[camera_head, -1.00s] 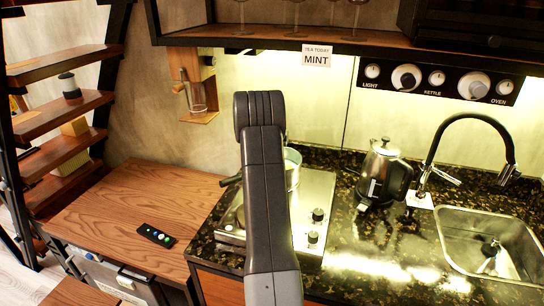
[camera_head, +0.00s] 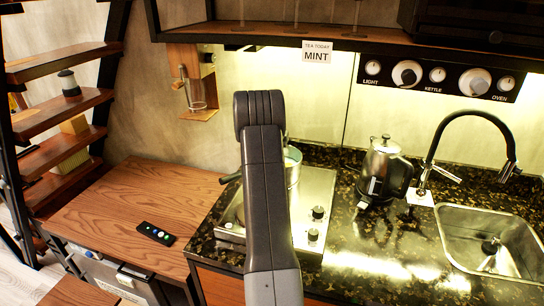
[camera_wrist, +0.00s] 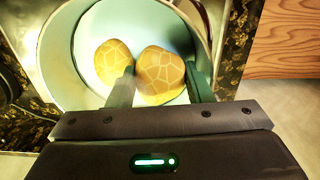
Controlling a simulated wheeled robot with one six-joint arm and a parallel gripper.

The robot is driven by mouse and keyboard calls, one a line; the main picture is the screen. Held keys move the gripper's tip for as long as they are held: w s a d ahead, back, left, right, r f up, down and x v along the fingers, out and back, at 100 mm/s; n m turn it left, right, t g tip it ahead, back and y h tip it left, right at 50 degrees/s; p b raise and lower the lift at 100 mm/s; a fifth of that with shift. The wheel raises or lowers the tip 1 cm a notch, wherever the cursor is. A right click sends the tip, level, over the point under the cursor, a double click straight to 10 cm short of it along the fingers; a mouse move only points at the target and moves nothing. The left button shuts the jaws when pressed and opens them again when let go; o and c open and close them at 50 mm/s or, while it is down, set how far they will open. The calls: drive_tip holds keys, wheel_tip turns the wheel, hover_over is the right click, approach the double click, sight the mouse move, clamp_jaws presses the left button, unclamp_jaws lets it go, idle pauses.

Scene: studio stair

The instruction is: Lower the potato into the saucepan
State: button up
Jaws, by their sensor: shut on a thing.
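In the wrist view my gripper (camera_wrist: 160,85) is shut on a yellow-brown potato (camera_wrist: 160,70) with a pale net pattern. The held potato shows inside the outline of the pale saucepan (camera_wrist: 65,72); I cannot tell whether it touches the bottom. A second, similar potato (camera_wrist: 111,58) is in the pan, just left of the held one and partly behind the left finger. In the head view the saucepan (camera_head: 294,170) stands on the hob, mostly hidden behind my arm. My gripper and both potatoes are hidden there.
The hob (camera_head: 316,190) has knobs at its right. A steel kettle (camera_head: 385,170) stands to the right, then the tap (camera_head: 432,150) and sink (camera_head: 450,225). A black remote (camera_head: 155,233) lies on the wooden counter (camera_head: 120,205). A shelf (camera_head: 300,38) hangs above.

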drive_tip(key=o, duration=1.1)
wheel_tip(320, 180, up, 14)
drive_tip(key=b, duration=0.1)
drive_tip(key=shift+f, duration=0.2)
